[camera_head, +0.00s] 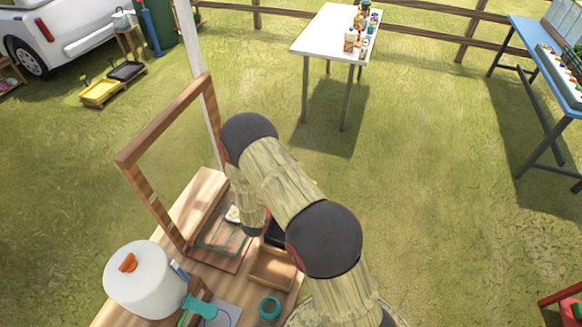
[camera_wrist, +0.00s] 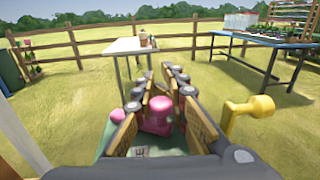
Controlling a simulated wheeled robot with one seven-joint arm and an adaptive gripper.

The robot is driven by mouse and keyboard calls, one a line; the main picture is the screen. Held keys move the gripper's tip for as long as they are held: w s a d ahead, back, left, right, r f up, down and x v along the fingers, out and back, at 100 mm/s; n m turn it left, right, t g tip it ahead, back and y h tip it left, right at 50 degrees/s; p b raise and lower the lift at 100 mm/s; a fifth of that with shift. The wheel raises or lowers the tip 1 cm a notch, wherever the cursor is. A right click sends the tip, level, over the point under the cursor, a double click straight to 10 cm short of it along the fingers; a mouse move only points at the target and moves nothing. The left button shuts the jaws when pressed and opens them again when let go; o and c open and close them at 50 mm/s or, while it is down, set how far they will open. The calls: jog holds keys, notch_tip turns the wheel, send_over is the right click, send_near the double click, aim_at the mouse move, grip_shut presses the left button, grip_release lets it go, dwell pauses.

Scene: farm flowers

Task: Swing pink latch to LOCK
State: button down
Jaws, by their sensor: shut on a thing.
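In the wrist view, the pink latch (camera_wrist: 159,116) is a rounded pink piece between the two wood-textured fingers of my gripper (camera_wrist: 160,76). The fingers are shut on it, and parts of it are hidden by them. A smaller pink knob (camera_wrist: 117,115) shows just outside the left finger. Below the latch is a green surface (camera_wrist: 118,137) with a pale label, partly hidden; its word cannot be read in full. In the head view my arm covers the gripper and the latch.
A yellow knobbed handle (camera_wrist: 249,108) stands close to the right finger. In the head view, the wooden bench (camera_head: 196,208) carries an upright wooden frame (camera_head: 156,205), a white pot (camera_head: 142,280) and a teal ring (camera_head: 269,305). A white table (camera_head: 327,32) stands farther off, with open grass between.

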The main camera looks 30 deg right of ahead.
jog(key=shift+w+r, duration=0.1)
jog(key=c, duration=1.8)
grip_release()
jog(key=shift+d, duration=0.1)
jog(key=shift+f, duration=0.2)
jog(key=v, duration=1.2)
